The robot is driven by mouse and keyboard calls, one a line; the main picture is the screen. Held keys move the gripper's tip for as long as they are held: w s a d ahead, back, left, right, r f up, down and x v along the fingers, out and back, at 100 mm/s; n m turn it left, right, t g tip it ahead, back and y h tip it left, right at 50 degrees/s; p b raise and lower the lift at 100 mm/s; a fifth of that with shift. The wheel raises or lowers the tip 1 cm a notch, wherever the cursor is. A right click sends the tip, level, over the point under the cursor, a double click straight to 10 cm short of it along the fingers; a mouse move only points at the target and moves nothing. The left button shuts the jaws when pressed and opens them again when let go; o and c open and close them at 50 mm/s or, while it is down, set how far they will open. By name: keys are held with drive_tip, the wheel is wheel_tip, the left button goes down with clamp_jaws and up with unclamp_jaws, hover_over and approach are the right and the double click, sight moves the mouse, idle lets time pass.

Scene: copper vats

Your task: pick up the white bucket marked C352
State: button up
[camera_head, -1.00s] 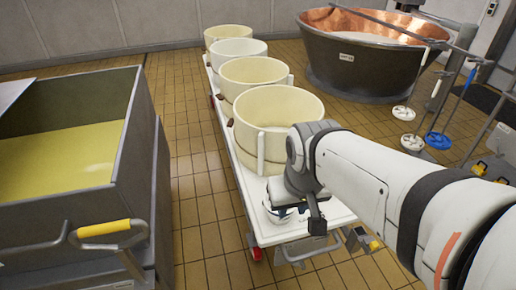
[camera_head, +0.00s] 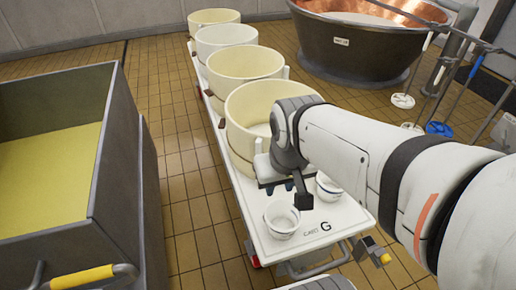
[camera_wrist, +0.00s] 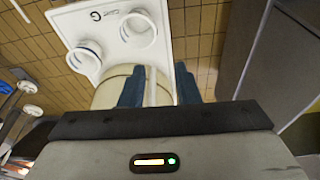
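Two small white buckets stand upright on the near end of the white cart (camera_head: 353,214), beside a printed letter G. The left bucket (camera_head: 281,221) is in full view; the right bucket (camera_head: 328,190) is partly hidden by my gripper. They also show in the wrist view, one near the top middle (camera_wrist: 139,30) and one to its left (camera_wrist: 85,57). I cannot read C352 on either. My gripper (camera_head: 289,186) hangs above the cart behind the left bucket, near the closest cream tub. In the wrist view my gripper (camera_wrist: 160,85) has its blue fingers apart with nothing held between them.
Several large cream tubs (camera_head: 245,78) stand in a row along the cart. A grey vat of yellow liquid (camera_head: 105,150) is at the left. A copper vat (camera_head: 350,50) and upright tools (camera_head: 402,100) are at the back right. Tiled floor lies clear between cart and grey vat.

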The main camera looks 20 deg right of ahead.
drive_tip(key=shift+a, duration=0.25)
drive_tip(key=m+g+y+b, duration=0.1)
drive_tip(key=m+g+b, duration=0.15)
drive_tip(key=b, duration=1.45)
hover_over(297, 222)
drive_tip(key=f, duration=3.5)
drive_tip(key=shift+w+d, duration=0.1)
drive_tip(key=shift+d, duration=0.3)
drive_tip(key=shift+d+f+m+b, duration=0.1)
drive_tip(key=shift+f+m+b, duration=0.2)
drive_tip(key=shift+f, duration=0.15)
drive_tip(key=f, duration=0.2)
drive_tip(key=f+b, duration=0.1)
drive_tip(key=f, duration=0.4)
drive_tip(key=shift+w+a+f+b, duration=0.15)
drive_tip(key=shift+a+b, duration=0.15)
drive_tip(key=shift+b, duration=0.1)
clamp_jaws()
